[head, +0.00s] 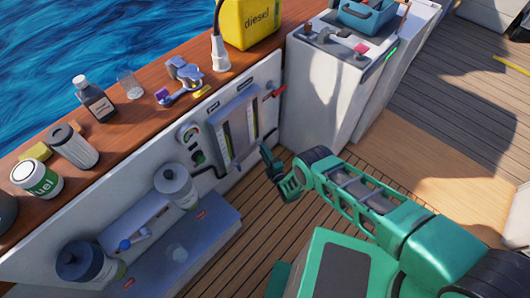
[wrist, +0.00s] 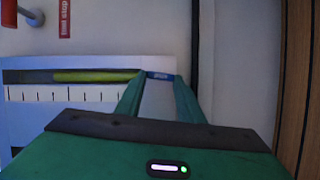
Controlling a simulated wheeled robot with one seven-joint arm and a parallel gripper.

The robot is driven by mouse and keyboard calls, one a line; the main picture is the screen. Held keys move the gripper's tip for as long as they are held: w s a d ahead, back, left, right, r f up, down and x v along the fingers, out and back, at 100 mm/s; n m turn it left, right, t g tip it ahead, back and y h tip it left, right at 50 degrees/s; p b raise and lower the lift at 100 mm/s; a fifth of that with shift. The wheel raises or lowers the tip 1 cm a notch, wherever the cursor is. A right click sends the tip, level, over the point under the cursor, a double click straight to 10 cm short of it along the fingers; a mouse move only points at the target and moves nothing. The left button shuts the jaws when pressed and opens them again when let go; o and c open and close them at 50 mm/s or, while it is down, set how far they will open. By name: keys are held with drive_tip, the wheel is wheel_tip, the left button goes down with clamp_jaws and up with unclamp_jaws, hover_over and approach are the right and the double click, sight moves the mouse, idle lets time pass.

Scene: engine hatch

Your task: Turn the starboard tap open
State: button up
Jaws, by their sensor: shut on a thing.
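My gripper (head: 266,149) is at the lower end of the right sight gauge (head: 252,122) on the white engine panel. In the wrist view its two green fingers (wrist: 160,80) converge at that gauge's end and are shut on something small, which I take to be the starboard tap. The tap itself is mostly hidden by the fingers. A small blue piece with lettering (wrist: 160,75) shows between the fingertips. The gauge tube (wrist: 97,76) holds yellow-green liquid beside a marked scale. I cannot tell how far the tap is turned.
A red lever (head: 275,91) is on the panel above right, with a red label (wrist: 65,18). A left gauge (head: 225,138) and a round dial (head: 188,132) are beside it. A yellow diesel can (head: 248,22) and bottles stand on the wooden ledge.

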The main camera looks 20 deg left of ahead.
drive_tip(key=shift+s+f+n, duration=0.15)
drive_tip(key=shift+f+n, duration=0.1)
drive_tip(key=shift+n, duration=0.35)
drive_tip(key=o, duration=1.1)
drive_tip(key=shift+r, duration=0.1)
drive_tip(key=shift+c, duration=0.2)
drive_tip(key=v, duration=1)
drive_tip(key=shift+s+d+f, duration=0.25)
drive_tip(key=shift+f, duration=0.05)
